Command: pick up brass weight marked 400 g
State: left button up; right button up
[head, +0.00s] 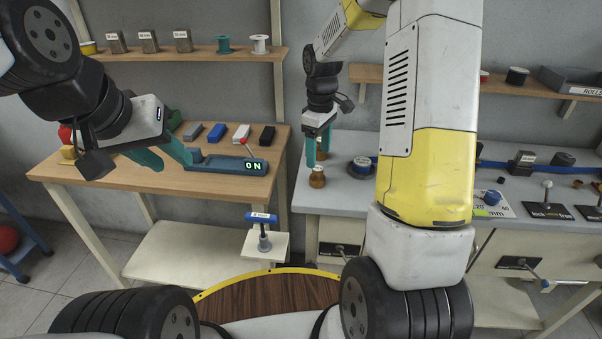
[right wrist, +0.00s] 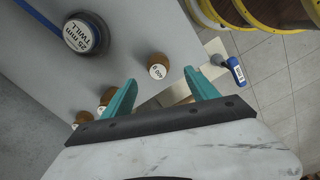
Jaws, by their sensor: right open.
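The brass weight marked 400 g (right wrist: 158,66) stands upright near the edge of the grey bench, its white label facing up in the right wrist view. In the head view this weight (head: 317,178) is just below my right gripper (head: 317,163). My right gripper (right wrist: 161,77) is open, with its teal fingers to either side of the weight in the picture. A gap on both sides shows no contact. My left gripper (head: 172,165) is open and empty at the wooden table on the left, near the teal display device.
Two more brass weights (right wrist: 108,95) (right wrist: 82,118) and a round 25 mm TWILL spool (right wrist: 82,36) are on the bench nearby. A blue-handled tool (head: 262,217) stands on a small stand left of the bench.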

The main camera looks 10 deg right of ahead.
aim_at(318, 168)
jog(key=shift+s+f, duration=0.2)
jog(key=shift+f, duration=0.1)
jog(key=f, duration=0.7)
jog(key=shift+w+f, duration=0.15)
jog(key=shift+w, duration=0.25)
grip_shut()
